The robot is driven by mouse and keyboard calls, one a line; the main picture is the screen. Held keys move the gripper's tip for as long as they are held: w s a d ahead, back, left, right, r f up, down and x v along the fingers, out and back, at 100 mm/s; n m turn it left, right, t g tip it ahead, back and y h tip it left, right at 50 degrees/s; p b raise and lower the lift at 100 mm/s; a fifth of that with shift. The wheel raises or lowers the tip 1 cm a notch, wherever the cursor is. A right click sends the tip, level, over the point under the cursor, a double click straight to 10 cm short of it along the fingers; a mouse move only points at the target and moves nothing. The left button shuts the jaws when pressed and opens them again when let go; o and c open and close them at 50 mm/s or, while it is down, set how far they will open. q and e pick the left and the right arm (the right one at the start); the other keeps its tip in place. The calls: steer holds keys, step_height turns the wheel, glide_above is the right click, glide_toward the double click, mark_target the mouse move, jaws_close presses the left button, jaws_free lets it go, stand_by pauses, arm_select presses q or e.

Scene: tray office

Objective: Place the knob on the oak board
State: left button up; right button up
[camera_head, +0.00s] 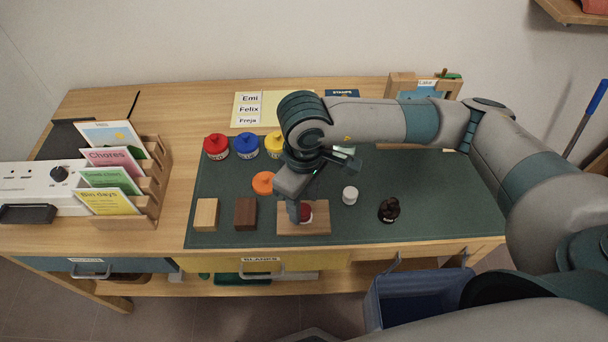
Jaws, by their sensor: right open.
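A small red round piece, seemingly the knob (307,214), sits on a flat wooden board (321,219), seemingly the oak board, near the front of the dark green mat. I cannot tell whether the fingers touch the red piece. My left gripper is not in view.
On the mat (440,190) a pale block (206,215) and a dark brown block (245,213) stand left of the board. A white cylinder (350,196) and a dark brown object (389,209) are to the right. An orange piece (263,183) and coloured pots (217,147) are behind.

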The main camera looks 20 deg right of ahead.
mark_target(303, 209)
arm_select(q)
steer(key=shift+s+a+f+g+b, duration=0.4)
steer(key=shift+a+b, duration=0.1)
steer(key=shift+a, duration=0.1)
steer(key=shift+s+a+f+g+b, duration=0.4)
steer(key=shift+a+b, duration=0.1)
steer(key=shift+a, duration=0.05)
arm_select(e)
step_height(303, 209, up, 10)
